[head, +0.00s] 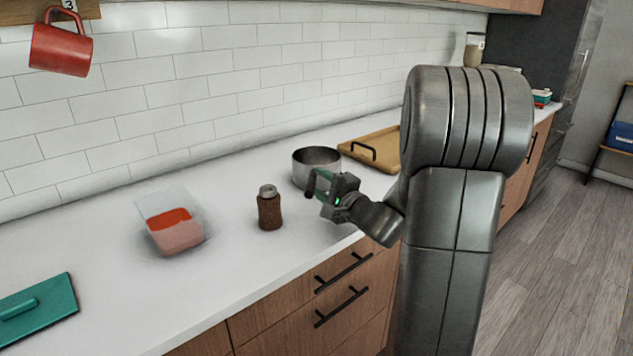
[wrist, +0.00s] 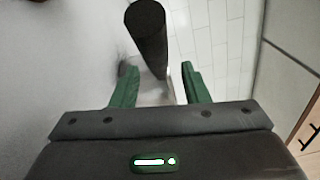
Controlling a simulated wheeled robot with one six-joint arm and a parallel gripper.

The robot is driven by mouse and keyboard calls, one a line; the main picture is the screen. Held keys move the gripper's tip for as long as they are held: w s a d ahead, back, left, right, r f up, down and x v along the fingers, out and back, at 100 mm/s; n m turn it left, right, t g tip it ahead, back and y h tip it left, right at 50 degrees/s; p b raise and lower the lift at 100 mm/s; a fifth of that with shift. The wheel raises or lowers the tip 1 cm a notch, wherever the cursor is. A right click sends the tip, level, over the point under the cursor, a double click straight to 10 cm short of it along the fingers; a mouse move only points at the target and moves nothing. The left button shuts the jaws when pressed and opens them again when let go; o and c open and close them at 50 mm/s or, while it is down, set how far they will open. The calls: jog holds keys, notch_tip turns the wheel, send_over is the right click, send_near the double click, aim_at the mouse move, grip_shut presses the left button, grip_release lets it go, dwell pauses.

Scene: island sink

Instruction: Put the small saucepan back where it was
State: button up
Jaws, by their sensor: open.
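The small saucepan (head: 317,157) is a round metal pan standing upright on the white counter, near the wooden tray. My gripper (head: 318,182) is at its near side in the head view and hides part of it. A dark cylinder (wrist: 149,38), which looks like the pan's handle, runs down towards the gap between my green fingertips in the wrist view (wrist: 158,74). The fingers are apart, one on each side of that gap. I cannot tell whether either finger touches the handle.
A brown jar (head: 269,211) stands left of the pan. Further left are a clear container with red contents (head: 172,225) and a teal lid (head: 40,308). A wooden tray (head: 378,146) with a black handle lies behind, right of the pan. A red mug (head: 61,50) hangs on the wall.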

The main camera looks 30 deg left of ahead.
jog(key=b+v, duration=0.1)
jog(key=v, duration=0.9)
